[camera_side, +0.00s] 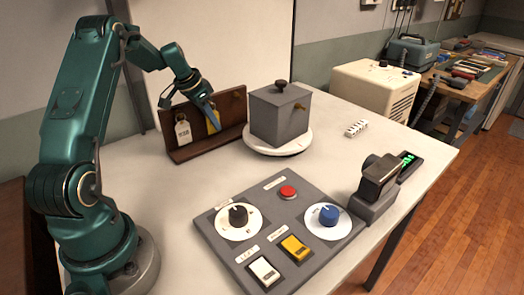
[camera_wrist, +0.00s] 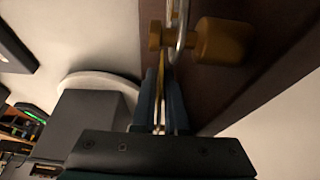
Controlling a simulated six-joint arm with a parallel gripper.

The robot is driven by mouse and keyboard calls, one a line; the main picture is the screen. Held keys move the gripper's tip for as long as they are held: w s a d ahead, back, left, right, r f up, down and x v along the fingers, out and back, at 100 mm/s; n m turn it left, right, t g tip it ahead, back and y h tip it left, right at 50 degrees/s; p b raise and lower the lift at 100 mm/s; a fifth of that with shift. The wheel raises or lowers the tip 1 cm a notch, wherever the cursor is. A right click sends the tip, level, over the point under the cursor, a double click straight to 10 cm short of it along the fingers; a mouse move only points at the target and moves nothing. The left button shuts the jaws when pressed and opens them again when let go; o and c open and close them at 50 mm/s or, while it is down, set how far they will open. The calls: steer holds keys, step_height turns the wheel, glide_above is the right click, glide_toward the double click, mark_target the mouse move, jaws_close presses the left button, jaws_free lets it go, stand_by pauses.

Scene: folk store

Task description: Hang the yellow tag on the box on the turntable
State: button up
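The yellow tag (camera_side: 215,121) hangs at a dark brown rack (camera_side: 232,106) in the side view. My gripper (camera_side: 212,119) reaches down to it from the upper left, its fingers in front of part of it. In the wrist view the tag (camera_wrist: 160,95) shows edge-on as a thin strip between my nearly closed fingers (camera_wrist: 164,100). Its metal ring (camera_wrist: 181,25) is still around the rack's wooden peg (camera_wrist: 222,41). The grey box (camera_side: 279,117) stands on the white round turntable (camera_side: 277,148), right of the rack. A small brown peg (camera_side: 300,106) sticks out of its side.
A white tag (camera_side: 183,131) hangs on the rack to the left. A control panel (camera_side: 278,226) with knobs, switches and a red button lies in front. A dark scanner-like device (camera_side: 376,184) stands at the right. The table (camera_side: 130,175) is bare in front of the rack.

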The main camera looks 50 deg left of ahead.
jaws_close()
steer(key=shift+r, duration=0.3)
stand_by(0.6)
steer(key=shift+d, duration=0.25)
steer(key=shift+d, duration=0.35)
steer(key=shift+d, duration=0.1)
steer(key=shift+d, duration=0.3)
